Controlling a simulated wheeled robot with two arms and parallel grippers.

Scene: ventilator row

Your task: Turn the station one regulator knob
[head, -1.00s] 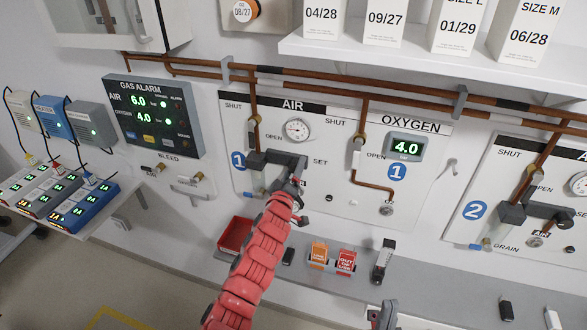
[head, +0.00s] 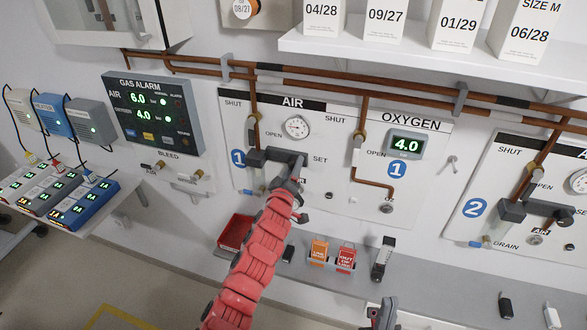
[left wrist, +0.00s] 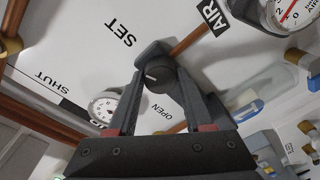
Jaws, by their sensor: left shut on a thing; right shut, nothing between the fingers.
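The station one regulator (head: 257,158) is a dark block on the AIR pipe of panel 1, beside the blue "1" label. Its knob is mostly hidden by my gripper in the head view. In the left wrist view the knob (left wrist: 156,77) is a dark round end with a short white mark, between the two fingers. My left gripper (head: 288,172) is shut on this knob; its fingers also show in the left wrist view (left wrist: 160,92). My right gripper (head: 383,314) is at the bottom edge, shut and empty, away from the panel.
A round gauge (head: 297,127) sits above the regulator, and the oxygen display (head: 406,144) reads 4.0. Panel 2 (head: 480,235) is at the right.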

